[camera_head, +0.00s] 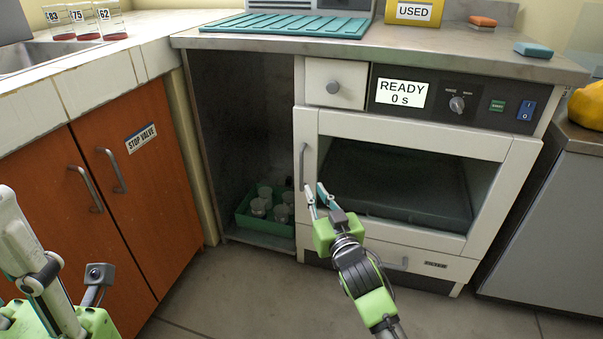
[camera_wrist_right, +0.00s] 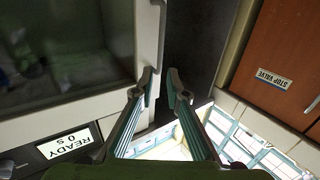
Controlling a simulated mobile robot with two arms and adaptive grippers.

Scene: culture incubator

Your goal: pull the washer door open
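The washer door (camera_head: 405,138) is a white frame with a dark glass window. It looks closed, and a grey vertical handle (camera_head: 303,167) sits on its left edge. My right gripper (camera_head: 315,190) is open in front of the lower part of the handle. In the right wrist view, the handle (camera_wrist_right: 162,35) ends close to the gap between the two fingertips (camera_wrist_right: 160,76). I cannot tell whether they touch it. The washer panel (camera_head: 450,95) reads "READY 0 s". My left arm shows at the lower left, but its fingers are out of view.
Left of the washer is an open dark bay with a green tray (camera_head: 246,222) of several glass vessels. Orange cabinet doors (camera_head: 165,195) stand further left. A grey unit (camera_head: 540,230) stands at right. The floor (camera_head: 235,290) in front is clear.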

